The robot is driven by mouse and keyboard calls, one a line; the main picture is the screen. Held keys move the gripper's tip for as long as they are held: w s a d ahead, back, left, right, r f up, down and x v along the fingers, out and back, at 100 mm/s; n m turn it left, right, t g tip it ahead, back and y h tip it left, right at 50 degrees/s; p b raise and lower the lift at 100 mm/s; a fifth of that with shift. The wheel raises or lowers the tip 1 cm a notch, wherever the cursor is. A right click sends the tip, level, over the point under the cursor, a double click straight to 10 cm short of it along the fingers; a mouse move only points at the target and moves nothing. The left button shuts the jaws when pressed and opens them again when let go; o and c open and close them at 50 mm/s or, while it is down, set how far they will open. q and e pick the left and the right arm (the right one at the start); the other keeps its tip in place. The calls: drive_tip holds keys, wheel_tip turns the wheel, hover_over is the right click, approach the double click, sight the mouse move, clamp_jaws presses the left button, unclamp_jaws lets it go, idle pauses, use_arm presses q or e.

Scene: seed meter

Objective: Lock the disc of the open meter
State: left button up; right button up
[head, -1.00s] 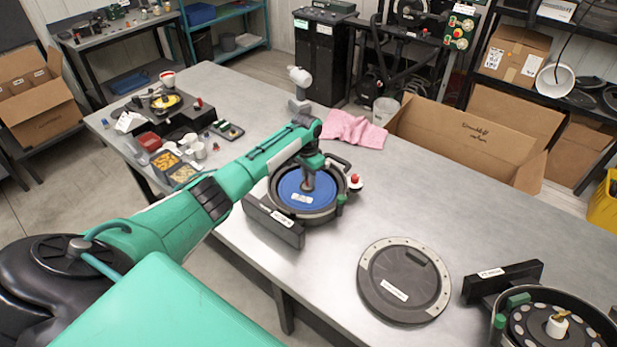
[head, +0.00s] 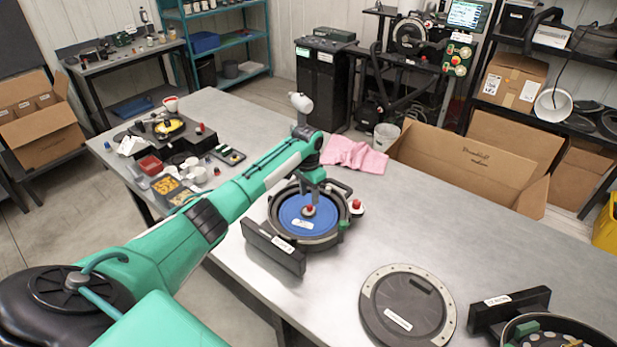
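The open meter (head: 275,232) stands mid-table, a round black housing with a blue disc (head: 296,224) inside. A small red-topped knob (head: 309,211) sits at the middle of the disc. My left gripper (head: 314,196) is just above that knob, pointing down, with its fingers apart and nothing seen between them. The fingers are small and partly merge with the dark housing behind. A second red knob with a white base (head: 357,207) is at the housing's right side, beside a green clip (head: 345,224). My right gripper is not in view.
A dark round lid (head: 400,305) lies flat on the table (head: 460,240). Another meter (head: 555,328) is cut off at lower right. A pink cloth (head: 355,155) and an open cardboard box (head: 470,165) are behind. Trays and small parts (head: 180,190) crowd the left end.

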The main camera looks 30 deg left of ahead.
use_arm(q)
wheel_tip(320, 180, up, 10)
drive_tip(key=b, duration=0.2)
drive_tip(key=shift+a+f+b, duration=0.15)
drive_tip(key=shift+a+b, duration=0.1)
drive_tip(key=shift+b, duration=0.05)
drive_tip(key=shift+f, duration=0.1)
